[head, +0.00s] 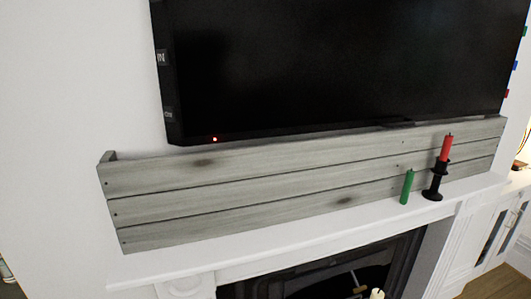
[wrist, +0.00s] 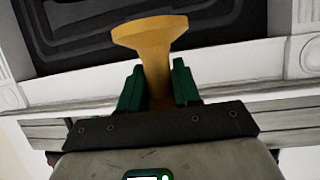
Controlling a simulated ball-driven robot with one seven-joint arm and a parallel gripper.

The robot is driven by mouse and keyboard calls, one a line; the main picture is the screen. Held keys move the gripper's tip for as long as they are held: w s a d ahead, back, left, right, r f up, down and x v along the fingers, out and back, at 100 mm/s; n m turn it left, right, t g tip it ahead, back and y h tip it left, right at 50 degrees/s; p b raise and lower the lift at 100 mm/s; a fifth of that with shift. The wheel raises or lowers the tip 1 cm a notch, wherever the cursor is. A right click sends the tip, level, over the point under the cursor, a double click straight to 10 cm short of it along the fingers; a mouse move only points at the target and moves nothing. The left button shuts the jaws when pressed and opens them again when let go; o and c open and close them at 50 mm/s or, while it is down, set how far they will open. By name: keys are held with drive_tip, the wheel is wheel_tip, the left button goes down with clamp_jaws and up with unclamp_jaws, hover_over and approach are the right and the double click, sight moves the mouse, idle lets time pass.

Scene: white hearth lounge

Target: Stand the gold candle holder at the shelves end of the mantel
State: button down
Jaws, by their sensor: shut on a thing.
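The gold candle holder (wrist: 151,34) is in my gripper (wrist: 158,84) in the wrist view. The green fingers are shut on its narrow stem, and its flared end points to the top of that picture. Its other end is hidden behind the gripper body. In the head view the white mantel (head: 290,232) runs along below the grey plank board. My gripper and the gold holder cannot be made out in the head view.
A green candle (head: 407,187) and a black holder (head: 434,182) with a red candle (head: 446,148) stand on the mantel towards its right end. White cabinets (head: 498,226) are at the right. The mantel's left and middle are clear. A television (head: 330,65) hangs above.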

drive_tip(key=s+a+f+m+h+b, duration=0.1)
drive_tip(key=s+a+f+m+h, duration=0.1)
drive_tip(key=s+f, duration=0.7)
wheel_tip(320, 180, down, 3)
drive_tip(key=shift+s+a+r+m+t+h+b, duration=0.1)
drive_tip(key=shift+s+a+m+t+h+b, duration=0.2)
drive_tip(key=shift+a+h, duration=0.15)
